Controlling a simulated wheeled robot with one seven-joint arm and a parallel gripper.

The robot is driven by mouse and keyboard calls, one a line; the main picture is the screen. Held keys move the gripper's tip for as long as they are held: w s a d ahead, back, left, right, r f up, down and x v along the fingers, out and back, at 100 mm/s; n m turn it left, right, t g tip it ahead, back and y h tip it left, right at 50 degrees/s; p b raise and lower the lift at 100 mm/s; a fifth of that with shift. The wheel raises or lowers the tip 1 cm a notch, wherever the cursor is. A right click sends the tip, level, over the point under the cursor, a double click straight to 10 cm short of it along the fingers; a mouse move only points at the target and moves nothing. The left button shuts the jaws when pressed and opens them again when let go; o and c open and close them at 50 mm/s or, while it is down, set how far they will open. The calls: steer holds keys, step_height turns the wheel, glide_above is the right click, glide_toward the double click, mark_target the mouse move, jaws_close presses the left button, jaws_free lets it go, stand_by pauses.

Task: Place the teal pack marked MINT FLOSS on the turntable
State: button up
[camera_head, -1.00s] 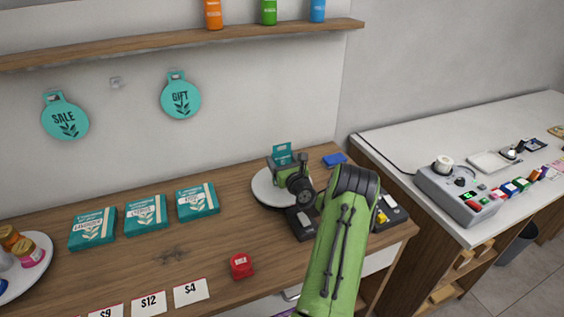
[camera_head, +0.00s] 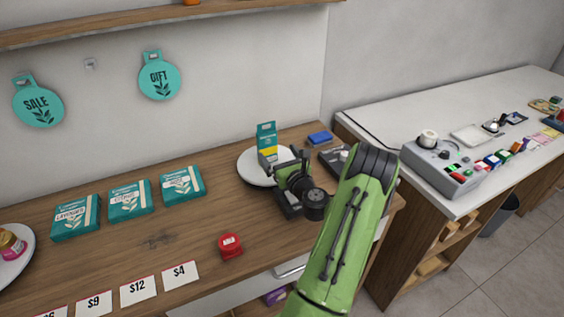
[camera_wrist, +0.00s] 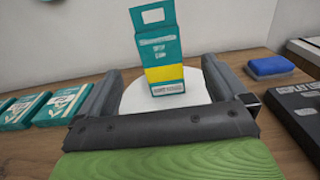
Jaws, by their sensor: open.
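A teal pack (camera_head: 267,143) with a yellow band and a hang tab stands upright on the white round turntable (camera_head: 249,167). In the wrist view the pack (camera_wrist: 160,52) faces me, and its small lettering is too blurred to read surely. The turntable (camera_wrist: 133,100) shows under and around it. My gripper (camera_head: 288,166) is at the front right of the turntable. In the wrist view its two fingers (camera_wrist: 160,80) are spread wide, with the pack standing beyond them and clear space on both sides. The gripper is empty.
Several teal boxes (camera_head: 129,200) lie left on the wooden counter. A red item (camera_head: 230,245) and price cards (camera_head: 138,289) are in front. A blue block (camera_head: 320,138) and a dark device (camera_head: 333,159) are right of the turntable. A white counter (camera_head: 380,122) stands farther right.

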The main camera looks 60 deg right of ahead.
steer(key=w+a+r+n+g+y, duration=0.1)
steer(key=w+a+r+n+y, duration=0.2)
steer(key=a+n, duration=0.6)
steer(key=w+a+n+g+y, duration=0.25)
steer(key=a+n+y, duration=0.4)
steer(key=a, duration=0.55)
steer(key=w+a+r+n+y, duration=0.2)
steer(key=w+a+n+y, duration=0.1)
steer(key=a+n, duration=0.65)
steer(key=s+a+r+n+g, duration=0.2)
steer(key=s+a+n+g, duration=0.3)
steer(key=a+n, duration=0.4)
steer(key=s+a+r+n+h, duration=0.1)
steer(key=s+n, duration=0.3)
steer(key=s, duration=0.5)
steer(key=s+a+r+n+g+h, duration=0.1)
steer(key=s+n, duration=0.3)
steer(key=s, duration=0.5)
steer(key=shift+s+a+r+h, duration=0.25)
steer(key=shift+a+r+h, duration=0.1)
steer(key=shift+r+h, duration=0.25)
